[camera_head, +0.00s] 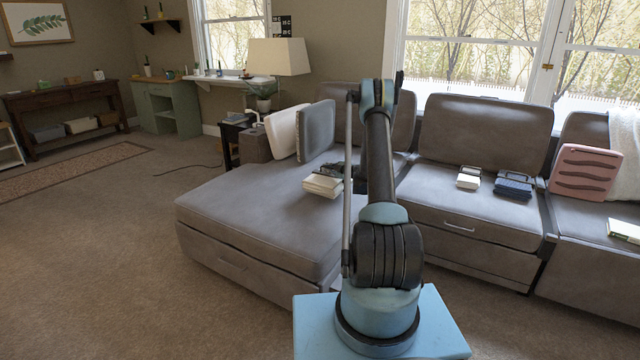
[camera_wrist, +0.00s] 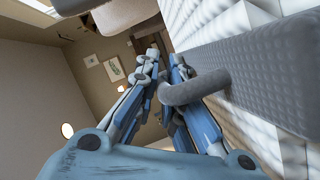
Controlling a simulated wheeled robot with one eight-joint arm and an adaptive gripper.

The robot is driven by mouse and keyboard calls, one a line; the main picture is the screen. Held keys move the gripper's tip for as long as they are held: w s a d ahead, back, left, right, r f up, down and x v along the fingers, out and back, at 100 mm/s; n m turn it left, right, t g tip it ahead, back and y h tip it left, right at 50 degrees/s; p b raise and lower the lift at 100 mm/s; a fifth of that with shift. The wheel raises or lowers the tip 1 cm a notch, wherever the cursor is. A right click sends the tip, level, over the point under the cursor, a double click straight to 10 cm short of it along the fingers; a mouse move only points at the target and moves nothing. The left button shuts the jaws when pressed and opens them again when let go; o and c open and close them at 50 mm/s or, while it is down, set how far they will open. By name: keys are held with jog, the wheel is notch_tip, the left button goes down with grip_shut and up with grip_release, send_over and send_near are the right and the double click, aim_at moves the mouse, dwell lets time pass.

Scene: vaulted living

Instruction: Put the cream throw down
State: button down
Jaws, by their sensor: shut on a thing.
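The cream throw (camera_head: 321,187) is a folded stack at the chaise part of the grey sofa (camera_head: 250,215). I cannot tell whether it rests on the seat or hangs just above it. In the wrist view its pale knitted side (camera_wrist: 210,22) fills the right, with a wide grey strap (camera_wrist: 265,75) across it and a grey loop handle (camera_wrist: 197,87). My gripper (camera_wrist: 165,60) is shut on that handle, its blue fingers on both sides. In the head view my gripper (camera_head: 341,171) is small and dark, partly hidden by my arm, at the throw's upper right.
A white cushion (camera_head: 282,132) and a grey cushion (camera_head: 317,130) stand behind the throw. A smaller cream bundle (camera_head: 468,181), a blue bundle (camera_head: 513,188) and a pink cushion (camera_head: 583,172) are on the seats to the right. The front of the chaise is bare.

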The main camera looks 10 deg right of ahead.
aim_at(329, 177)
jog(key=shift+f, duration=2.6)
jog(key=c, duration=1.7)
grip_release()
jog(key=shift+s+d, duration=0.1)
